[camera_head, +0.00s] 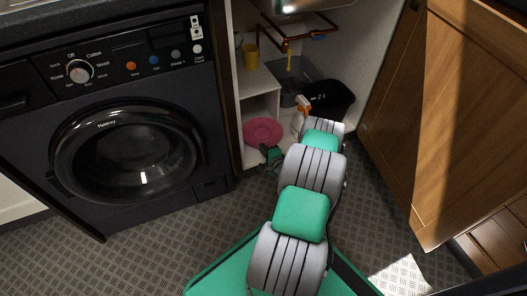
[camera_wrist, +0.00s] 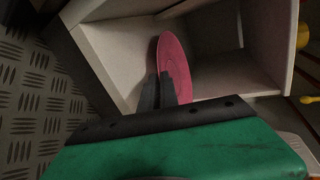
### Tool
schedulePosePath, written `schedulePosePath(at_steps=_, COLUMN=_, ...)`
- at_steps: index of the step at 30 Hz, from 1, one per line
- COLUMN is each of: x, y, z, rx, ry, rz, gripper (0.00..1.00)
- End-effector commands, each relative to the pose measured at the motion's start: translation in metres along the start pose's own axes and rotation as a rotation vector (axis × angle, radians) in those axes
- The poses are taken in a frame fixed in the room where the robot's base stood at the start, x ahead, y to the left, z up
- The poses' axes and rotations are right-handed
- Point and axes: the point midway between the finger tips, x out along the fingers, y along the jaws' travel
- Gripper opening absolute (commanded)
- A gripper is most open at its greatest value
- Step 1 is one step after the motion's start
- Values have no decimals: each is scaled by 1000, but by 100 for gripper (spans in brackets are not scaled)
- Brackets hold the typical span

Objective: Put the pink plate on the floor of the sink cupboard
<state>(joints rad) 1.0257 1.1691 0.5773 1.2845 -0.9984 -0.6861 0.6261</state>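The pink plate (camera_head: 263,131) is round and shows at the front of the lower compartment of the sink cupboard (camera_head: 260,103). In the wrist view the plate (camera_wrist: 176,62) is seen at a steep slant, against the pale inside of the compartment. My gripper (camera_head: 272,155) is at the plate's near edge. In the wrist view its two dark fingers (camera_wrist: 158,88) are close together at the plate's rim and seem shut on it. The right finger covers part of the plate. Whether the plate touches the compartment floor cannot be told.
A yellow cup (camera_head: 251,56) stands on the shelf above the compartment. A dark bin (camera_head: 328,98) and a spray bottle (camera_head: 301,108) are to the right inside the cupboard. A black washing machine (camera_head: 120,110) is on the left. An open wooden door (camera_head: 435,110) is on the right.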

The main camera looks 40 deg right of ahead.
Motion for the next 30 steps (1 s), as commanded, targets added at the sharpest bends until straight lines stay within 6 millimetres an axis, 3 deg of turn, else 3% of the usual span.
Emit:
schedulePosePath(at_steps=6, x=1, y=2, z=-1, rx=0, ry=0, rz=-1, gripper=0)
schedulePosePath(at_steps=7, x=0, y=2, z=0, rx=0, ry=0, rz=1, gripper=7)
schedulePosePath(at_steps=10, x=0, y=1, z=0, rx=0, ry=0, rz=1, gripper=14)
schedulePosePath(at_steps=19, x=-3, y=-3, z=0, rx=1, ry=0, rz=1, gripper=14)
schedulePosePath(at_steps=23, x=-26, y=-4, z=-1, rx=5, ry=4, rz=3, gripper=14)
schedulePosePath(at_steps=30, x=-89, y=-5, z=-1, rx=6, ry=5, rz=2, gripper=14)
